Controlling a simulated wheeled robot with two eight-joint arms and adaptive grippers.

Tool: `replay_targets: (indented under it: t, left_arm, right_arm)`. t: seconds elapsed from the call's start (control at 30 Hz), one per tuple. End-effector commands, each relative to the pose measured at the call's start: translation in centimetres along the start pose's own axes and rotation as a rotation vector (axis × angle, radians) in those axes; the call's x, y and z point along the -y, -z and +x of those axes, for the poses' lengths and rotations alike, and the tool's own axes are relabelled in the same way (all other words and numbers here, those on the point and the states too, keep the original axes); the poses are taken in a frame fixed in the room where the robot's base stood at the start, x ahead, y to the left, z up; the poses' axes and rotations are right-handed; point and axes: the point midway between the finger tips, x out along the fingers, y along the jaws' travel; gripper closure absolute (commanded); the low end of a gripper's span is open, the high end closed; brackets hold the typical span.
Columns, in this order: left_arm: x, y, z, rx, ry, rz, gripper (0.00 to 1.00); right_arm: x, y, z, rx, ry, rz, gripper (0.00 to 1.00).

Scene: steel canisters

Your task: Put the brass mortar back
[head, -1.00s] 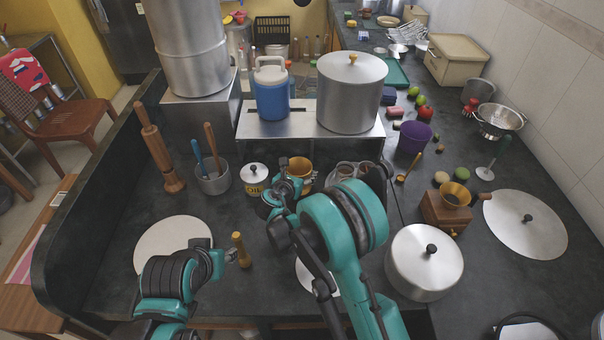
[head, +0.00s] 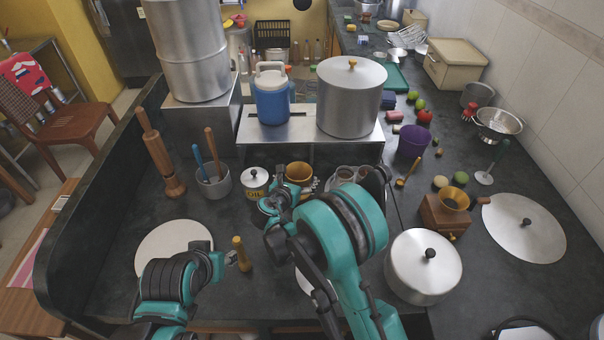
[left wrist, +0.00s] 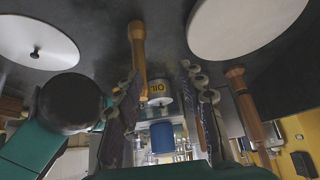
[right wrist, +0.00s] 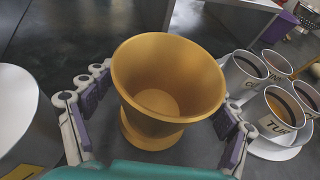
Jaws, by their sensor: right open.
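The brass mortar (head: 299,171) stands upright on the dark counter, between the OIL canister (head: 254,179) and a group of labelled cups (head: 346,174). In the right wrist view the mortar (right wrist: 165,90) looks empty. My right gripper (head: 294,186) is open at the near side of the mortar, with its fingers apart to the left and right of the lower body; I see no firm contact. My left gripper (head: 231,257) is open and empty beside the upright brass pestle (head: 242,254). The pestle (left wrist: 137,45) also shows ahead of the left fingers.
A round pale board (head: 172,243) lies near the left arm. A lidded steel pot (head: 423,268) and a wooden grinder (head: 445,210) stand to the right. A steel stand (head: 262,133) carries a blue jug (head: 272,95) and a large pot (head: 350,100) behind the mortar.

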Motion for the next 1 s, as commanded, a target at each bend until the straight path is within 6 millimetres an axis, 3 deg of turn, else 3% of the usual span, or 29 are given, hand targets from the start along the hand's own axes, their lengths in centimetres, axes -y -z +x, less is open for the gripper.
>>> replay_targets:
  t: [0.1, 0.3, 0.87, 1.0]
  left_arm:
    - [0.0, 0.6, -0.8, 0.0, 0.0, 0.0, 0.6]
    - [0.0, 1.0, -1.4, 0.0, 0.0, 0.0, 0.6]
    - [0.0, 1.0, -1.4, 0.0, 0.0, 0.0, 0.6]
    - [0.0, 1.6, -2.3, 0.0, 0.0, 0.0, 0.6]
  right_arm:
    - [-0.1, -0.3, -2.5, 0.0, -0.003, -0.001, 0.16]
    - [0.0, -0.1, -4.8, -0.001, -0.001, 0.001, 0.16]
    - [0.0, 0.0, -5.2, 0.0, 0.0, 0.001, 0.16]
    - [0.0, -1.1, -5.6, 0.0, 0.0, 0.001, 0.16]
